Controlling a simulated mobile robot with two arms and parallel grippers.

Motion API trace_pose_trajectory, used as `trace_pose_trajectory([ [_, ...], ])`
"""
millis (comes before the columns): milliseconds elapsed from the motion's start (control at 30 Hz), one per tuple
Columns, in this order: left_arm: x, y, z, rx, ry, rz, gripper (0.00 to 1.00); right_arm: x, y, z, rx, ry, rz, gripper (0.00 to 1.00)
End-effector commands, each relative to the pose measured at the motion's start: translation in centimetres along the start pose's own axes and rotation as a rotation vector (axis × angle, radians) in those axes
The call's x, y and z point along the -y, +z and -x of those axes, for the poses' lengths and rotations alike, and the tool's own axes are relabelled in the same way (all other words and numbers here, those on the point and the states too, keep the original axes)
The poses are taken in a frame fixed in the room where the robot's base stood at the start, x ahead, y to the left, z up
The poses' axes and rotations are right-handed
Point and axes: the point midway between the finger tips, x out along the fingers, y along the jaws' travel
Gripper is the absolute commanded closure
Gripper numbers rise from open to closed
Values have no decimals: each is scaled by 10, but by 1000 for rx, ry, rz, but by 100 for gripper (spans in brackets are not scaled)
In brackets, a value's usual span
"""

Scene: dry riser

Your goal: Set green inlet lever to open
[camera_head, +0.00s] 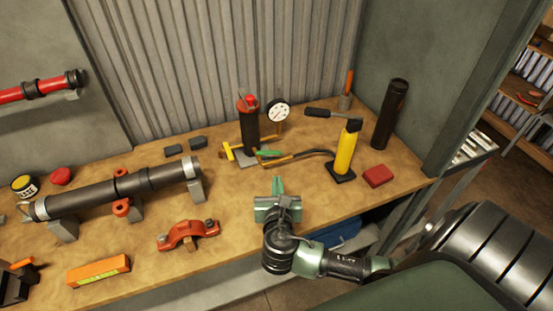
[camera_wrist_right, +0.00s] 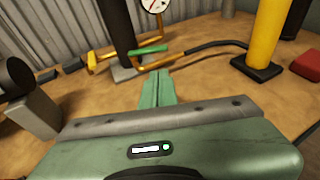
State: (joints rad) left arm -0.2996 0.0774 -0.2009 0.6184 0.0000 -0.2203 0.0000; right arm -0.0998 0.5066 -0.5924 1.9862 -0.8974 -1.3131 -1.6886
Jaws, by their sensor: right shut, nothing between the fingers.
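The green inlet lever (camera_head: 267,153) is a short green handle on brass piping at the foot of a black cylinder with a red top (camera_head: 249,125). It also shows in the right wrist view (camera_wrist_right: 148,50), lying roughly crosswise just beyond my fingers. My right gripper (camera_head: 278,184) is shut and empty, in front of the lever and apart from it. Its green fingertips (camera_wrist_right: 157,78) are together and point toward the lever. A yellow handle (camera_head: 227,150) sits on the left side of the same piping. My left gripper is not in view.
A hose runs from the piping to a yellow cylinder (camera_head: 346,150) on a black base. A round gauge (camera_head: 278,111) stands behind the lever. A red block (camera_head: 378,176), black tube (camera_head: 390,115), long black pipe (camera_head: 95,195) and red clamp (camera_head: 187,235) are on the bench. Bare bench lies around my gripper.

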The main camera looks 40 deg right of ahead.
Motion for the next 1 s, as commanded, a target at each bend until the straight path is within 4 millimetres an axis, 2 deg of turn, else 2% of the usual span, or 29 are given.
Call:
trace_pose_trajectory([
  [300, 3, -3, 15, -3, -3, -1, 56, 0, 2, -69, 0, -3, -1, 100],
  [500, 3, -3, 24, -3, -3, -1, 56, 0, 10, -97, -1, -2, -3, 100],
  [700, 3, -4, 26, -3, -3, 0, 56, 0, 12, -109, -3, -1, -4, 100],
  [1000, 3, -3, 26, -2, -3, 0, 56, 0, 11, -109, -3, 0, -4, 100],
])
